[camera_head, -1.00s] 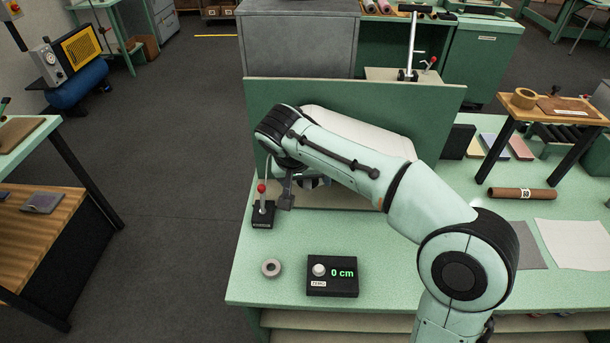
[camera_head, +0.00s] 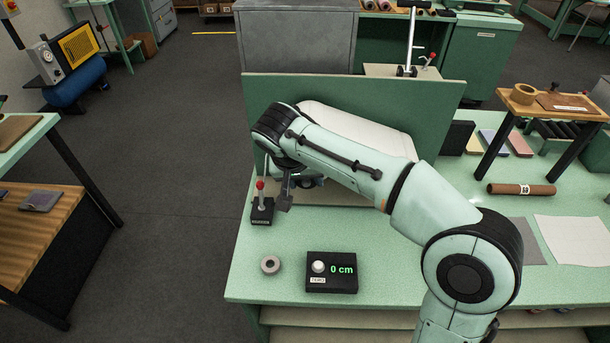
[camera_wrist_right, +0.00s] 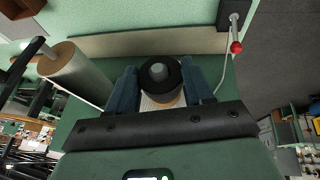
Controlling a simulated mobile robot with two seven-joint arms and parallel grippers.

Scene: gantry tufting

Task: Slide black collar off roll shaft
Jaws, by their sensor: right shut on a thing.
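The black collar (camera_wrist_right: 152,84) is a dark ring in the right wrist view, around the grey end of the roll shaft (camera_wrist_right: 158,70). A tan core and a pale ribbed surface show just below it. My right gripper (camera_wrist_right: 161,82) has its blue fingers on either side of the collar and is shut on it. In the head view my right arm hides the collar and most of the gripper. A white roll (camera_head: 340,122) shows behind the arm, in front of a green panel. My left gripper is in neither view.
A small lever box with a red knob (camera_head: 261,212) stands left of the gripper. A brown roll (camera_head: 521,190) lies at the right.

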